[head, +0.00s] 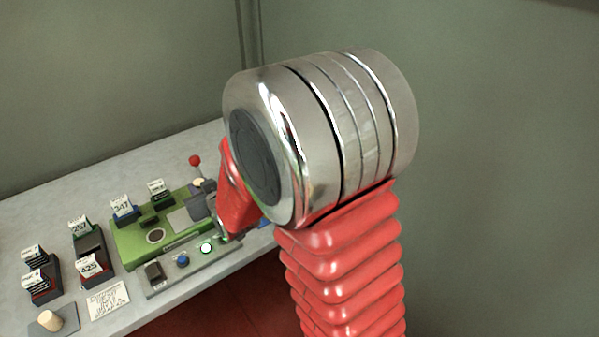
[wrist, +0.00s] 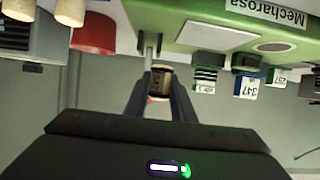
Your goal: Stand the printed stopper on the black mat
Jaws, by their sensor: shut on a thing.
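My gripper (wrist: 163,92) is shut on the printed stopper (wrist: 161,78) in the wrist view. The stopper is a short tan cylinder with a dark printed band, gripped between the two dark fingers. The green machine (wrist: 180,18) lies beyond the fingertips. In the head view my own arm hides most of the gripper, which is at the right end of the green machine (head: 135,245). I cannot make out a clearly black mat; a dark grey mat (head: 70,321) lies at the lower left and bears a plain cork stopper (head: 50,320).
Several labelled dark blocks stand left of the machine, including one marked 425 (head: 91,270). A printed card (head: 108,300) lies near the front edge. A control strip (head: 160,290) runs along the machine's front. A red ball knob (head: 195,160) rises behind.

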